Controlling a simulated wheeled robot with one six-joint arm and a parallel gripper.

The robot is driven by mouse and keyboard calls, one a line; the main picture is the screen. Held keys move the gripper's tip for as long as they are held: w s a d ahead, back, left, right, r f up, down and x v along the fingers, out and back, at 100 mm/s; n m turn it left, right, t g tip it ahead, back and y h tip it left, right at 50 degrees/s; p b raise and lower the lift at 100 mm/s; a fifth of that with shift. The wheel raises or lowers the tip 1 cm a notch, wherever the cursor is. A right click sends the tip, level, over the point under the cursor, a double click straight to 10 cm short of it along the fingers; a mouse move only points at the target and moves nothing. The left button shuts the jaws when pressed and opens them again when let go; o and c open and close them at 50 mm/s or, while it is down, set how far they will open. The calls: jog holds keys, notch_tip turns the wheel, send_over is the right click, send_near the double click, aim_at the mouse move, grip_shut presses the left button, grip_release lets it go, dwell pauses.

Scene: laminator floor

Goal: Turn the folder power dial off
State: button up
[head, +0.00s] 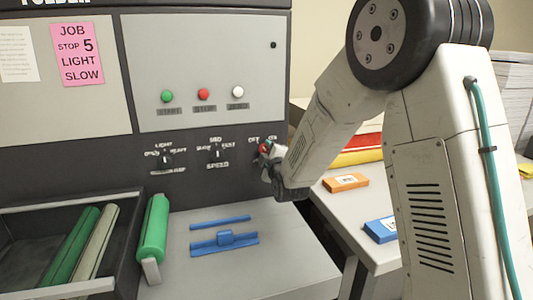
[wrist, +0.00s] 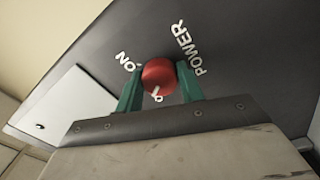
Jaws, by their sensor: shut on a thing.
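The red power dial (wrist: 159,74) sits on the dark panel of the folder (head: 205,70), between the two green fingers of my gripper (wrist: 160,88) in the wrist view. The fingers are shut on it from both sides. White ON lettering (wrist: 127,62) is at the dial's upper left and POWER lettering (wrist: 188,48) at its upper right. A small white mark shows at the dial's lower edge; I cannot tell whether it is a pointer or lettering. In the head view my gripper (head: 268,158) is at the panel's right end, covering part of the dial (head: 265,148).
Light and speed knobs (head: 215,153) are left of the dial, with green, red and white buttons (head: 204,94) above. A shelf below holds a green roller (head: 154,228) and blue parts (head: 224,241). A side table carries an orange box (head: 345,183) and a blue box (head: 381,229).

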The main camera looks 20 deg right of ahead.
jog(key=shift+n, duration=1.1)
jog(key=o, duration=1)
jog(key=s, duration=0.7)
jog(key=shift+s+f, duration=0.15)
jog(key=shift+s, duration=0.25)
